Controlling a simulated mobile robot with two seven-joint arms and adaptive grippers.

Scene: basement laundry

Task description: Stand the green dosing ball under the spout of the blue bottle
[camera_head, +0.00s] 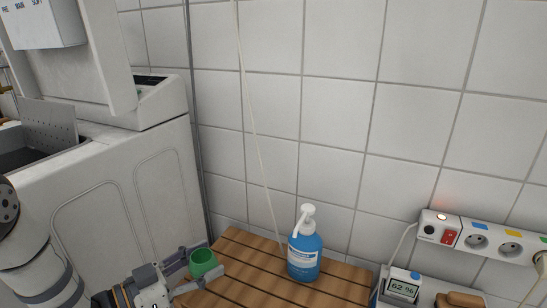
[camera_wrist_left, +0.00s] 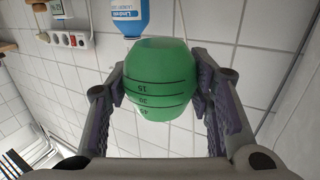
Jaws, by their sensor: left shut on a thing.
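The green dosing ball (camera_head: 203,262) is cup-like, with an open top. It also shows large in the left wrist view (camera_wrist_left: 160,90), with dark measuring lines on its side. My left gripper (camera_head: 201,270) is shut on the ball, one finger on each side. The blue bottle (camera_head: 304,257) stands upright on the slatted wooden top, right of the ball and apart from it. Its white pump spout (camera_head: 298,228) points to the left and down. In the left wrist view only part of the bottle (camera_wrist_left: 128,18) shows, beyond the ball. My right gripper is not in view.
The slatted wooden top (camera_head: 250,280) has bare room between ball and bottle. A white washing machine (camera_head: 130,180) stands left. A thin pale cord (camera_head: 255,130) hangs behind the bottle.

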